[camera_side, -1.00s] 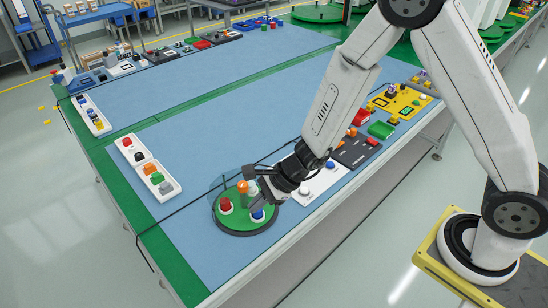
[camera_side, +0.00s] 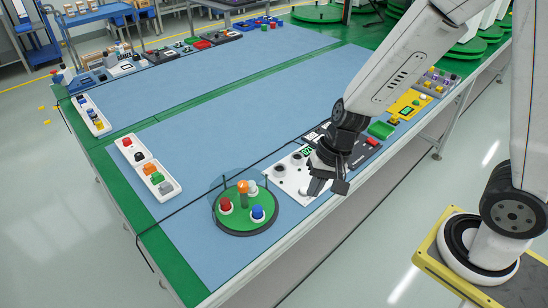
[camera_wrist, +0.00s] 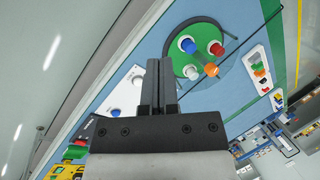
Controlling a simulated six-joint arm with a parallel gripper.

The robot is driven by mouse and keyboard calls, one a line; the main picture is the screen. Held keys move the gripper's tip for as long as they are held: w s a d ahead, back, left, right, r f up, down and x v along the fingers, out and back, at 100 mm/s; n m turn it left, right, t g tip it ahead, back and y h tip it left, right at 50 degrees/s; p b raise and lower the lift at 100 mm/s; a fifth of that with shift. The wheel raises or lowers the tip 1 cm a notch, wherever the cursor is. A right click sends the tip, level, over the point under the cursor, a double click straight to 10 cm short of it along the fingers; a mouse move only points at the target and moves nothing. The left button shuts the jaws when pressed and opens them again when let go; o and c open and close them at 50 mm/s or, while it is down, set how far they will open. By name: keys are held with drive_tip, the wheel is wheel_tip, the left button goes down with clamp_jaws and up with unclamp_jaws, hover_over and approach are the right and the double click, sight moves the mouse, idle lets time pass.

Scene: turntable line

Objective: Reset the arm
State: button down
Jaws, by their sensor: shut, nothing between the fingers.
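My gripper (camera_side: 328,186) is shut and empty. In the side view it hangs over the white panel (camera_side: 288,177), to the right of the turntable, and hides part of that panel. In the wrist view the closed fingers (camera_wrist: 159,62) point toward the table between the white panel (camera_wrist: 118,97) and the turntable. The round green turntable (camera_side: 234,226) carries a red knob (camera_side: 225,205), a blue knob (camera_side: 257,212), an orange-topped post (camera_side: 242,187) and a white-topped piece (camera_side: 252,188).
White trays with coloured pieces (camera_side: 150,170) stand at the left. A black cable (camera_side: 200,205) crosses the blue mat (camera_side: 250,110), whose middle is clear.

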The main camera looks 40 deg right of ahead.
drive_tip(key=s+d+r+n+t+h, duration=0.1)
drive_tip(key=s+d+r+n+h, duration=0.1)
drive_tip(key=d+n, duration=0.5)
drive_tip(key=shift+s+r+h, duration=0.3)
drive_tip(key=shift+r+h, duration=0.5)
drive_tip(key=shift+r, duration=0.05)
